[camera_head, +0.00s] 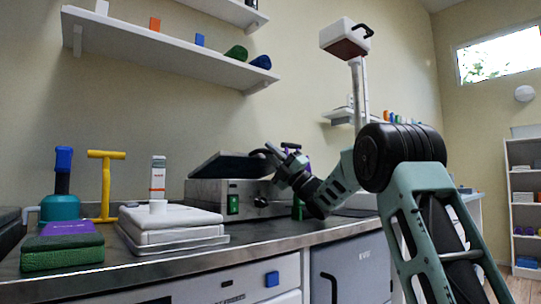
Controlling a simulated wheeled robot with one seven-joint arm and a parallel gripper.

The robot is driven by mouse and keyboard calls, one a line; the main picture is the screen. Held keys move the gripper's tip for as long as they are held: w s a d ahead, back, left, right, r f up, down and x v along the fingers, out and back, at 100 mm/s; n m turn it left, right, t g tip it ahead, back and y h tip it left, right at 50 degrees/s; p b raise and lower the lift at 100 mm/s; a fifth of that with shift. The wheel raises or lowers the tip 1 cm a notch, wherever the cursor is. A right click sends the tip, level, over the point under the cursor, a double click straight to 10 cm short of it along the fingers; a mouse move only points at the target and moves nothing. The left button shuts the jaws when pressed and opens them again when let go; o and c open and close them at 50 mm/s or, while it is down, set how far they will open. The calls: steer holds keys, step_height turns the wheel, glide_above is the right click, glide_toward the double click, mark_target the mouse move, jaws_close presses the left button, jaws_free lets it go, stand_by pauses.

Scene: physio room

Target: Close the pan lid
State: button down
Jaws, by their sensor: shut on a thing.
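The pan lid (234,166) is a dark, flat slab. It sits tilted above a silver box-shaped base (212,200) with a green switch on its front. A gap shows between lid and base, so the lid is partly open. My gripper (274,154) is at the lid's right end, shut on the dark handle there. The fingertips are small and partly overlap the handle, so the exact contact is hard to see. The inside of the pan is hidden.
A white stacked block (170,222) stands left of the base on the steel counter (262,235). Farther left are a yellow T-shaped stand (105,185), a teal pot (60,207) and a green-purple block (62,256). A wall shelf (165,52) hangs above.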

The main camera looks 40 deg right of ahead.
steer(key=shift+f, duration=0.1)
steer(key=c, duration=1.5)
jaws_free()
steer(key=shift+w, duration=0.1)
steer(key=shift+o, duration=0.2)
